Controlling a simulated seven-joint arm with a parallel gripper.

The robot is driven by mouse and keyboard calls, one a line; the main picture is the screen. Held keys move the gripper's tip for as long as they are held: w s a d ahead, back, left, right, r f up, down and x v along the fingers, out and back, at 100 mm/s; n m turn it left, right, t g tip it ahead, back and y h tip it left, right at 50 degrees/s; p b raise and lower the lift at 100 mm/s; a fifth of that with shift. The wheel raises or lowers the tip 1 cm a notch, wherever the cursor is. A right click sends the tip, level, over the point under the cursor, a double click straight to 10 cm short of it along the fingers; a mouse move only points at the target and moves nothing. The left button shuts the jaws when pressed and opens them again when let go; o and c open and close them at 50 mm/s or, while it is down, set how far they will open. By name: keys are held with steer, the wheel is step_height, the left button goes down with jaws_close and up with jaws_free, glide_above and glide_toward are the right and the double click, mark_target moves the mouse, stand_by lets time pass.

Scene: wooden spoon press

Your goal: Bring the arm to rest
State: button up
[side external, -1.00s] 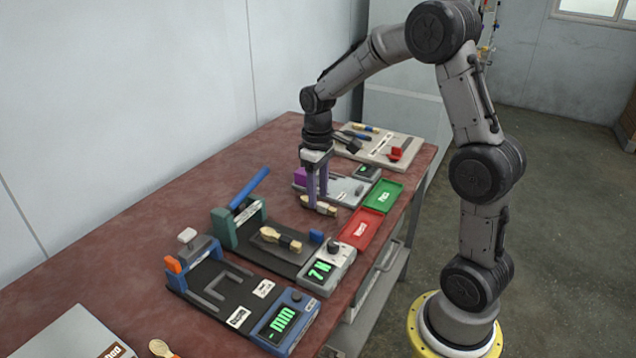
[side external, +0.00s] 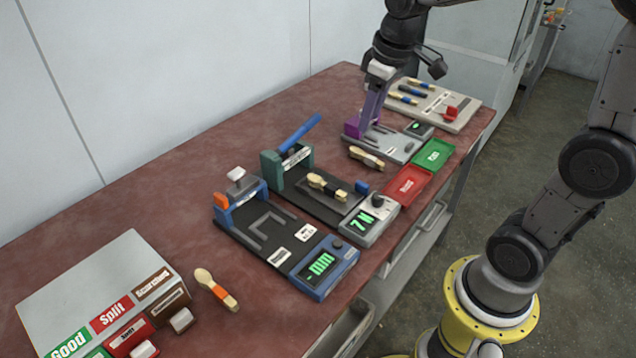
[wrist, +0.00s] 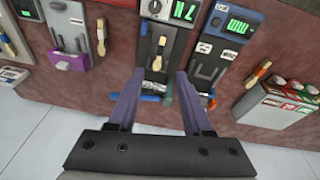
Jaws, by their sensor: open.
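My gripper (side external: 368,108) has purple fingers and hangs tilted in the air toward the far end of the bench in the side view. In the wrist view its two fingers (wrist: 160,76) stand well apart with nothing between them. A spoon (side external: 367,157) with a dark and tan handle lies loose on the bench, apart from the fingers. A second spoon (side external: 327,188) lies on the green press (side external: 288,163) with the blue lever; it also shows in the wrist view (wrist: 160,48). My upper arm is partly outside the side view.
A blue tester (side external: 325,268) stands nearer, and a grey device (side external: 390,145) with a purple block lies farther away. Red (side external: 407,186) and green (side external: 434,154) trays sit along the bench edge. An orange-banded spoon (side external: 216,290) lies beside a labelled box (side external: 100,285).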

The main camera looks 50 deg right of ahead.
steer(key=s+a+m+t, duration=0.1)
steer(key=s+a+t, duration=0.2)
steer(key=s, duration=1.3)
steer(key=a, duration=0.3)
steer(key=shift+s+a, duration=0.3)
steer(key=shift+a, duration=0.05)
